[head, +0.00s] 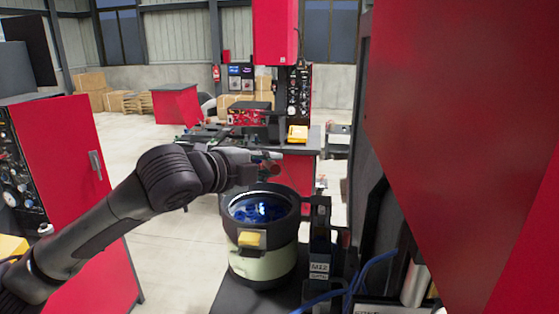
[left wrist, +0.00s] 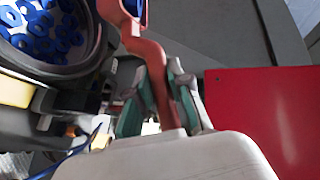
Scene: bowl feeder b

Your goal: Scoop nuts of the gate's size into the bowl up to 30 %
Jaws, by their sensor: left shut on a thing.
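My left gripper (head: 258,160) is above the back rim of the dark bowl (head: 239,223), which stands on a pale green base. In the left wrist view my left gripper (left wrist: 155,100) is shut on the handle of a red-brown scoop (left wrist: 150,62). The scoop's head is at the top edge, partly cut off, with something blue in it. Blue nuts (left wrist: 62,32) lie in the bowl at the top left; how full it is I cannot tell. A dark post with an M12 label (head: 319,267) stands right of the bowl. My right gripper is out of view.
A yellow block (head: 250,240) sits on the bowl's front. Blue cables (head: 350,285) run at the lower right. A large red cabinet (head: 470,120) closes off the right side. Another red cabinet (head: 70,150) stands left. The floor between is clear.

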